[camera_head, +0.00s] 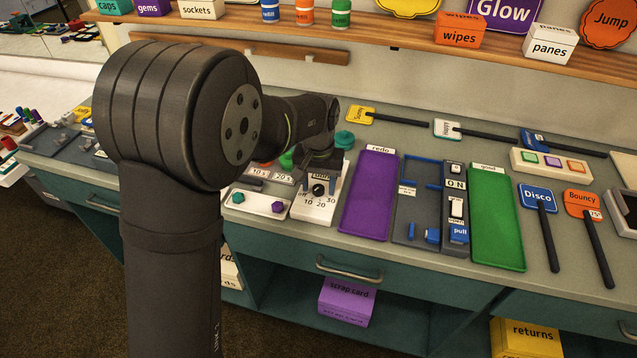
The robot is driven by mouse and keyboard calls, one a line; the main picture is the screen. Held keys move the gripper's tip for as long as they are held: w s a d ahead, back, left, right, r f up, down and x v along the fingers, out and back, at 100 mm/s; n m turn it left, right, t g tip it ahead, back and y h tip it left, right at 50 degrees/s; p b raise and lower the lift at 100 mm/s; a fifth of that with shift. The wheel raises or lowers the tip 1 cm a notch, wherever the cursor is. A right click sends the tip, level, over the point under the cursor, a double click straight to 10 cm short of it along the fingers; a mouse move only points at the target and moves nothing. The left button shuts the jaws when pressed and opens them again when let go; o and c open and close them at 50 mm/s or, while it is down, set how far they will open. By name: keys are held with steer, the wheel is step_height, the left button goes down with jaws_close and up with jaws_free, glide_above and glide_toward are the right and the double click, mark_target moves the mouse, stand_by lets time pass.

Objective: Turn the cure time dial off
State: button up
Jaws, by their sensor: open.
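The cure time dial is a small black knob (318,189) on a white box (312,208) on the counter, near the middle of the view. Its printed marks read off, 10, 20 and 30 along the front. My gripper (319,176) is dark and points down just above and behind the knob. Its jaws are open, and my wrist hides part of the box's top label. I cannot tell which mark the knob points to, or whether the fingers touch it.
A white strip with green and purple knobs (258,203) lies left of the dial. A purple tray (369,196), a grey panel with an ON switch (432,210) and a green tray (496,218) lie right. Teal round items (344,140) stand behind. The counter's front edge is close.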

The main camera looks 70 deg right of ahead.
steer(key=c, duration=1)
steer(key=shift+m, duration=0.3)
steer(key=m, duration=0.4)
steer(key=shift+m, duration=0.3)
steer(key=m, duration=0.4)
steer(key=shift+m, duration=0.3)
